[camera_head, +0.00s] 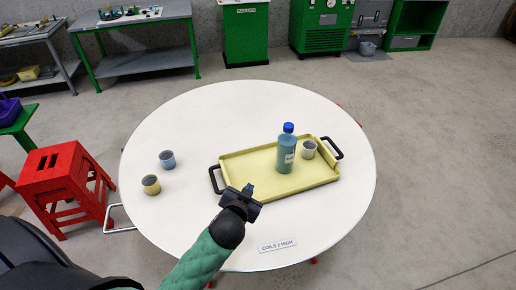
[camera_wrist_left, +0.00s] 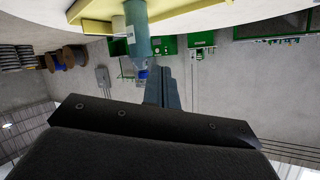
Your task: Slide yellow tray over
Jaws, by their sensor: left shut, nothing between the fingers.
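The yellow tray (camera_head: 240,169) with black handles lies on the round white table (camera_head: 200,115), right of its middle. A teal bottle (camera_head: 286,155) with a blue cap and a white cup (camera_head: 309,149) stand on it. My left gripper (camera_head: 248,189) is shut and empty, over the tray's near left edge by the left handle (camera_head: 215,180). Whether it touches the tray I cannot tell. In the left wrist view, upside down, the shut fingers (camera_wrist_left: 163,88) show near the bottle (camera_wrist_left: 138,35) and the tray (camera_wrist_left: 97,10). My right gripper is not in view.
A blue cup (camera_head: 167,160) and a yellow cup (camera_head: 151,185) stand on the table's left side. A label reading "COILS 2 HIGH" (camera_head: 277,246) lies at the near edge. A red stool (camera_head: 62,180) stands left of the table. The far part of the tabletop is clear.

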